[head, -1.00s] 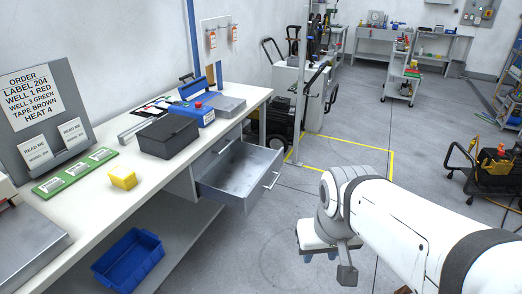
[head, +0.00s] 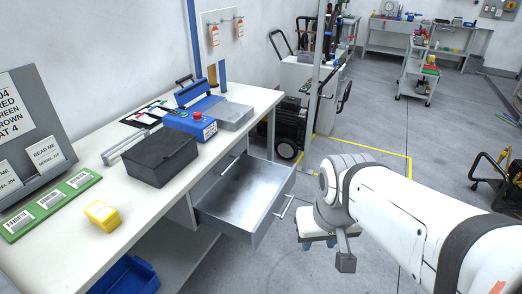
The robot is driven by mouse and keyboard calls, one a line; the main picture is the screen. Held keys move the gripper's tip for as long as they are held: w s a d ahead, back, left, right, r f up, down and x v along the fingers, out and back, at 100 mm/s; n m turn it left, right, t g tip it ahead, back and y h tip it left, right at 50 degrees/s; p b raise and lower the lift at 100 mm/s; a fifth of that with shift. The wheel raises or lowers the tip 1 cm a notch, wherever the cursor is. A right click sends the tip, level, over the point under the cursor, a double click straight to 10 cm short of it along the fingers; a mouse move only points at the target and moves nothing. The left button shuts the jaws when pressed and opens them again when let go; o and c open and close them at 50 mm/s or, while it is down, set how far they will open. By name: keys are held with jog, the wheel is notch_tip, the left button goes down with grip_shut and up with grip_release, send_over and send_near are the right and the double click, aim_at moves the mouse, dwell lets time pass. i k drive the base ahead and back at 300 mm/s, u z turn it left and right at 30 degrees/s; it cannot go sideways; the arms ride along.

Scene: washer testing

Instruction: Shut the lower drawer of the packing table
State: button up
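The packing table (head: 75,245) runs along the left wall. One grey metal drawer (head: 243,198) stands pulled out from under its top. It is empty, and its front faces right with a bar handle (head: 284,207). A second handle (head: 232,165) shows above it, close under the tabletop, on what looks like a shut upper drawer. My gripper (head: 325,248) hangs at the end of my white arm, to the right of the open drawer's front and apart from it in the picture. The finger gap is not clear, and I see nothing held.
A dark grey box (head: 163,160), a yellow block (head: 102,215), a green label board (head: 50,207) and a blue-and-grey device (head: 190,122) stand on the tabletop. A blue bin (head: 125,277) sits below. A grey cart (head: 295,85) stands behind the drawer.

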aim_at(243, 204)
jog(key=u, duration=0.05)
jog(key=i, duration=0.15)
jog(key=z, duration=0.15)
jog(key=k, duration=1)
jog(key=u, duration=0.55)
jog(key=i, duration=1.5)
jog(key=z, duration=0.4)
